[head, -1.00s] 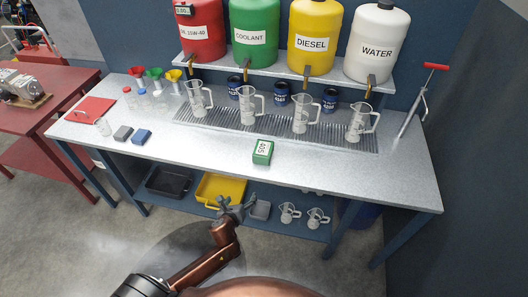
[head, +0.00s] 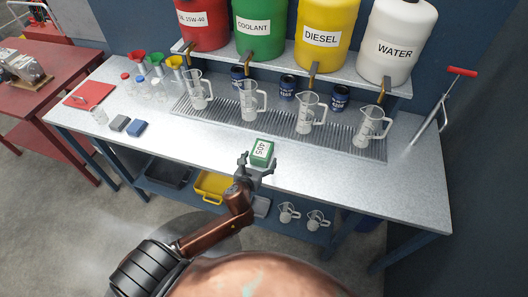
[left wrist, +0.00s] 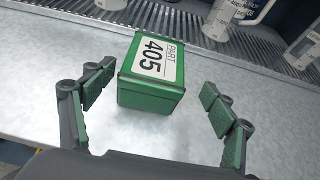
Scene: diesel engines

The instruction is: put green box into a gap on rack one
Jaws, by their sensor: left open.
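The green box (head: 262,152) stands on the grey metal workbench near its front edge, with a white label reading 405 on top. In the left wrist view the green box (left wrist: 152,75) sits ahead of and partly between the fingers. My left gripper (head: 256,161) is open at the box, one finger on each side; in the left wrist view the left gripper (left wrist: 155,110) shows a clear gap on both sides of the box. My right gripper is not in view. I cannot identify rack one in these frames.
Clear measuring jugs (head: 250,100) stand on a drip grate (head: 285,125) behind the box. Blue and grey blocks (head: 137,127) lie to the left. A shelf with coloured drums (head: 325,38) is at the back. The bench right of the box is bare.

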